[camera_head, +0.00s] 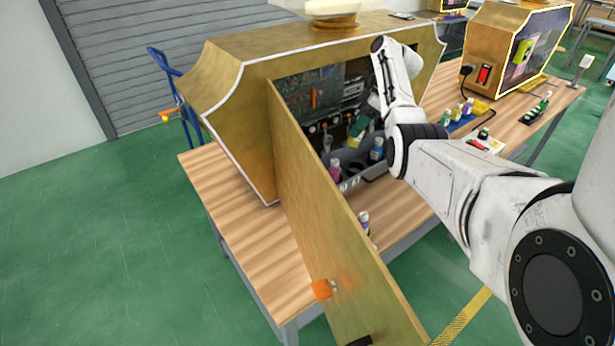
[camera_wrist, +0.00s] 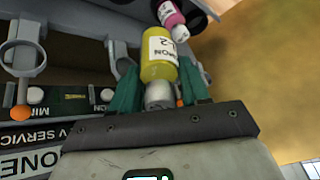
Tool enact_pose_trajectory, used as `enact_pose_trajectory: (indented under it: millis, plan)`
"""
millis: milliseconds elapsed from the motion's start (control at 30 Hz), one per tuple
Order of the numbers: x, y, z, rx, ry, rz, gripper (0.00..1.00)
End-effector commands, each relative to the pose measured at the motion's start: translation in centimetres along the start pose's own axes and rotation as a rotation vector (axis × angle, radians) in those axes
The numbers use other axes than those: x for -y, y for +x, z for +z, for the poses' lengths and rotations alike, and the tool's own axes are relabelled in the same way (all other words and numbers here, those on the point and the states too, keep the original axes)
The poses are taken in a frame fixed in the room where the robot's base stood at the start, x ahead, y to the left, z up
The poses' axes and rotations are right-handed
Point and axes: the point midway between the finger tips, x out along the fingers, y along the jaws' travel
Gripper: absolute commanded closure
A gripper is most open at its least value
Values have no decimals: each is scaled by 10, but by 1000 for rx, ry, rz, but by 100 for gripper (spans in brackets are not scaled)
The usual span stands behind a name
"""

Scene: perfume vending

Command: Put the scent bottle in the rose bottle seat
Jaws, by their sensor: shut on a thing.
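My gripper (camera_wrist: 160,78) is shut on a yellow bottle (camera_wrist: 159,58) in the wrist view. A pink bottle (camera_wrist: 171,16) lies beyond the yellow bottle's far end. In the head view, my gripper (camera_head: 359,128) is inside the opened machine (camera_head: 235,120), and the held bottle is hard to make out there. A pink bottle (camera_head: 335,169) and a blue-capped bottle (camera_head: 377,149) stand in the machine's lower part. I cannot tell which seat is the rose one.
The open door panel (camera_head: 315,225) juts toward me across the wooden table (camera_head: 228,205). A small bottle (camera_head: 364,221) stands right of the door. An empty ring holder (camera_wrist: 24,55) with an orange ball (camera_wrist: 20,112) is at left in the wrist view. Several bottles stand farther right.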

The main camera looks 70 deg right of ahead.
Motion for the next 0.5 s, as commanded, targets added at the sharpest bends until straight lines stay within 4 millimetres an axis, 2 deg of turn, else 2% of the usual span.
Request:
enact_pose_trajectory:
  millis: [167,500]
  plan:
    - [21,12,-18,1,-4,-1,87]
    - [72,48,-60,2,-3,-1,87]
